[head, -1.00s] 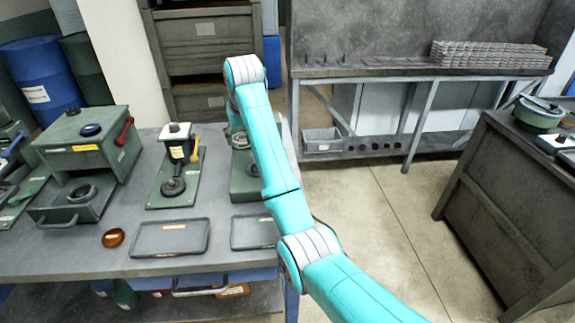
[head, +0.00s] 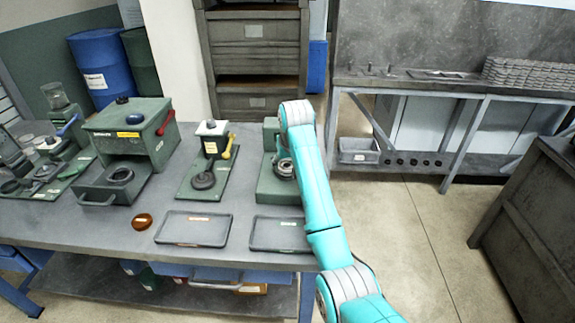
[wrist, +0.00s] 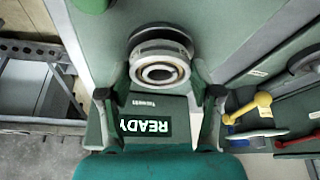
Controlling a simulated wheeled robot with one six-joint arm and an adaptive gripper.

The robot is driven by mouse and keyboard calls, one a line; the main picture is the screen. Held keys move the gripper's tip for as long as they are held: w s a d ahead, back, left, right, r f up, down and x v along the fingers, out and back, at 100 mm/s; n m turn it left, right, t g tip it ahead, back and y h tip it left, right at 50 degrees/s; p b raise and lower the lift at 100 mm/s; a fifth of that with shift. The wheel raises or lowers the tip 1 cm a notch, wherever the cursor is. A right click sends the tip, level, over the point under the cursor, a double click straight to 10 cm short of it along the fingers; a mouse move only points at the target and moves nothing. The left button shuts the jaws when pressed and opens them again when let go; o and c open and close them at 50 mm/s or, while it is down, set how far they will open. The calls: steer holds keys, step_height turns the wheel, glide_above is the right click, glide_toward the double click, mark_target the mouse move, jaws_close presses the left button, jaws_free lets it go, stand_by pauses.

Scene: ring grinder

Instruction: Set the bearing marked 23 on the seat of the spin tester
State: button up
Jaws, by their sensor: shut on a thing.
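The spin tester (head: 268,190) is a green machine at the right end of the bench, partly hidden behind my arm. It also shows in the wrist view as a green base (wrist: 105,35) with a panel reading READY (wrist: 145,127). My gripper (wrist: 158,75) is shut on a pale metal bearing (wrist: 160,71), which sits between the fingertips. The round grey seat (wrist: 162,33) shows just beyond the bearing, partly covered by it. I cannot tell whether the bearing touches the seat. No number on the bearing is legible.
Left of the tester stand a small press with a yellow lever (head: 228,153) and a larger green machine with a drawer (head: 130,140). Open floor lies right of the bench.

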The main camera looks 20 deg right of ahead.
steer(key=shift+f, duration=0.25)
steer(key=o, duration=1.4)
steer(key=shift+c, duration=0.2)
